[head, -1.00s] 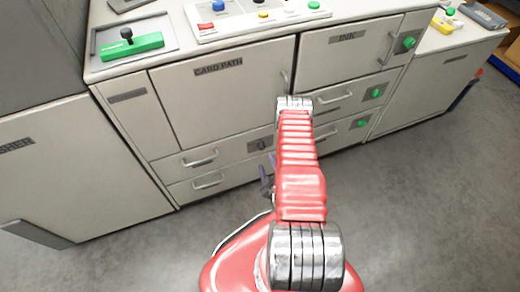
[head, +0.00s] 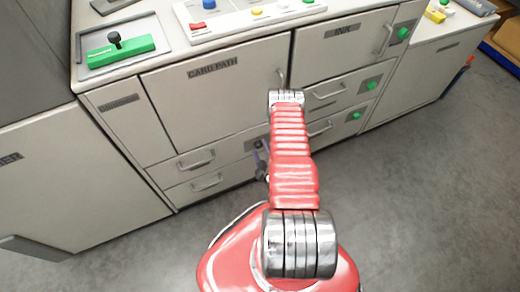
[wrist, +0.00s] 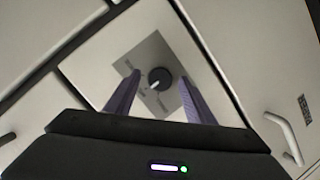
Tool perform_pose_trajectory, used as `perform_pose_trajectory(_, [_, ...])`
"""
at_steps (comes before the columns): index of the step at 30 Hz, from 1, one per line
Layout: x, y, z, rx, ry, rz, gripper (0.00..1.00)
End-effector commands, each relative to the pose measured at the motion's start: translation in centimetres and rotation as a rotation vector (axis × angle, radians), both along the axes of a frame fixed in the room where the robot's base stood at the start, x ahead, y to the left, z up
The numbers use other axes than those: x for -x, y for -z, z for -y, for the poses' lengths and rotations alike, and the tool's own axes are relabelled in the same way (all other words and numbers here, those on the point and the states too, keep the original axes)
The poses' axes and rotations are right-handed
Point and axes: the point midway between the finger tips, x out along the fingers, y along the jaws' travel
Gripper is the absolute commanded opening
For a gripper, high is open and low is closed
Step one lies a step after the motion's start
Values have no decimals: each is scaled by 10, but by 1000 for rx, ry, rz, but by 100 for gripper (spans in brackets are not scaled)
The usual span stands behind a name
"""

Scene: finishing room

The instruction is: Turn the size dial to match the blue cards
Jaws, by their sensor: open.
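The size dial (wrist: 160,79) is a round black knob with a pale pointer mark on a grey square plate (wrist: 151,55). The small markings around it are too blurred to read. My gripper (wrist: 159,84) is open, with a purple finger on each side of the dial in the wrist view; I cannot tell whether they touch it. In the head view my gripper (head: 262,160) is mostly hidden behind my red arm, in front of the drawer fronts below the card path door (head: 215,100). I see no blue cards.
A green block with a black knob (head: 118,48) sits on the top at left, beside a panel with coloured buttons (head: 250,20). The ink door (head: 345,50) and drawers with green knobs are at right. Door handles (wrist: 285,135) protrude. Grey floor (head: 430,200) is open at right.

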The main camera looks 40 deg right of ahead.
Motion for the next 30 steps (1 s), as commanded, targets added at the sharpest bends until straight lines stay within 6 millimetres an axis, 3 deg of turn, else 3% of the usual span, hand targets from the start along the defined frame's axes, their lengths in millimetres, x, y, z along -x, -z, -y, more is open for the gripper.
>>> perform_pose_trajectory(18, [-1, 0, -2, -1, -4, -1, 9])
perform_pose_trajectory(30, [-1, 1, -3, -52, -5, 11, 8])
